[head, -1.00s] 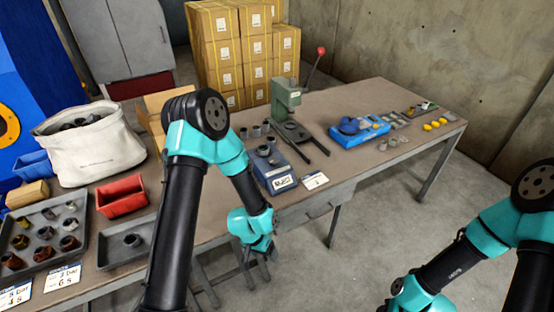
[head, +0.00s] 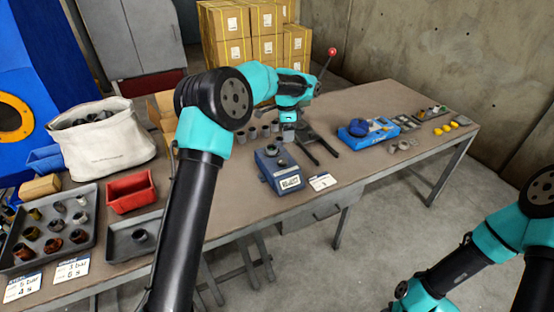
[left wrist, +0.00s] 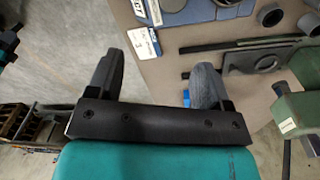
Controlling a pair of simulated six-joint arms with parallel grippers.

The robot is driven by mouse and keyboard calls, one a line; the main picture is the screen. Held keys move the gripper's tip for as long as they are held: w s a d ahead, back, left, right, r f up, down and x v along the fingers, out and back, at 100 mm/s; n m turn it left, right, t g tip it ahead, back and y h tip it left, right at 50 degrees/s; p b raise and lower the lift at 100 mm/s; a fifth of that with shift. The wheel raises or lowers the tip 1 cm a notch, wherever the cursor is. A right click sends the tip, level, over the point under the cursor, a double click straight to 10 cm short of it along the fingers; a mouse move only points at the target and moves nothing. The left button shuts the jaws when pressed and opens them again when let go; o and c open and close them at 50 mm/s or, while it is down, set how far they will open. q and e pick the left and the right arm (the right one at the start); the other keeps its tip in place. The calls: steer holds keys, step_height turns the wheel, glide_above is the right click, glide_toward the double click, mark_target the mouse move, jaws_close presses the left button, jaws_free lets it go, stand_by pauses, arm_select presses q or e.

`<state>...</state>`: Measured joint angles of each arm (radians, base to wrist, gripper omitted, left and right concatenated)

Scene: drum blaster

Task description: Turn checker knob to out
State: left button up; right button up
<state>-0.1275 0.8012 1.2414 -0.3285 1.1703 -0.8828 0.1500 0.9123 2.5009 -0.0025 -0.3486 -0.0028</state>
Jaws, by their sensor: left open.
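The checker is a blue-grey box (head: 278,172) with a lit display on its front, standing near the table's front edge. A dark round knob (head: 271,150) sits on its top; its setting is too small to read. My left gripper (head: 287,131) is just behind the box in the head view, small and partly hard to make out. In the left wrist view my left gripper (left wrist: 157,80) is open and empty, fingers apart. Part of the checker (left wrist: 180,10) shows at that view's top edge, beyond the fingertips. My right gripper is out of view; only its arm shows at lower right.
A press with a red-balled lever (head: 332,52) stands behind my left arm, mostly hidden. Its green body (left wrist: 298,108) shows in the left wrist view. A white card (head: 322,181) lies right of the checker. A blue tray (head: 368,131) is further right.

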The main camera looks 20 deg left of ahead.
mark_target(282, 160)
arm_select(q)
steer(key=r, duration=0.1)
steer(key=a+r, duration=0.2)
steer(key=shift+w+y, duration=0.3)
steer(key=shift+f, duration=0.1)
step_height(282, 160, down, 17)
steer(key=shift+d+f, duration=0.1)
steer(key=shift+f, duration=0.1)
stand_by(0.4)
steer(key=c, duration=0.9)
